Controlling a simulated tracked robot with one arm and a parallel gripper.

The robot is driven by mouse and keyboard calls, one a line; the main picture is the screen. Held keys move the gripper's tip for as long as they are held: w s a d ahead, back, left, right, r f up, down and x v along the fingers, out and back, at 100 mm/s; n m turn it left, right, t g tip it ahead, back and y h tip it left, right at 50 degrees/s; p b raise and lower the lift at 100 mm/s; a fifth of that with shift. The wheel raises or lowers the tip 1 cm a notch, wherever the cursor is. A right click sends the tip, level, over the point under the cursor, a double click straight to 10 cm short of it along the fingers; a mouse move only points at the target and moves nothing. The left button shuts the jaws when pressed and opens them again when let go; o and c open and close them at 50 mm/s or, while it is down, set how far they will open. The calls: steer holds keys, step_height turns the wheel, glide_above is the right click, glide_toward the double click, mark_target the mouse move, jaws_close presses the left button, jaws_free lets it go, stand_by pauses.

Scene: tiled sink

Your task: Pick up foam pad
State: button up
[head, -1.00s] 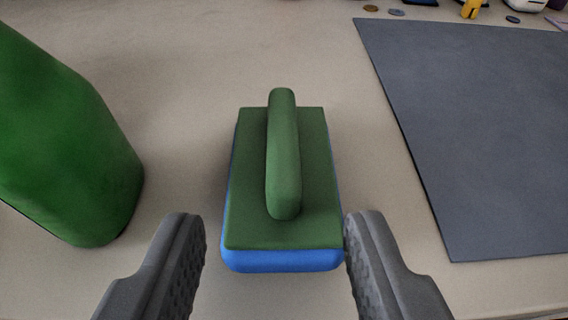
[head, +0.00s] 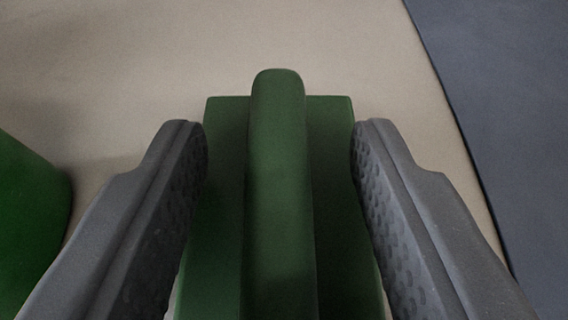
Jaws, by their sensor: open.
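The foam pad (head: 226,225) is a green block with a raised rounded green ridge along its top, seen from above in the head view. Its near end runs out of the bottom of the picture, and its blue lower layer is hidden. My gripper (head: 280,145) is open, with one dark grey finger on each side of the pad. The fingertips lie close to the pad's left and right edges; whether they touch it I cannot tell.
A green rounded object (head: 28,225) stands at the left edge, partly out of view. A dark grey flat mat (head: 510,110) lies to the right. The beige surface (head: 150,60) beyond the pad is clear.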

steer(key=shift+w+f, duration=0.2)
steer(key=shift+w, duration=0.2)
jaws_close()
steer(key=shift+r, duration=0.15)
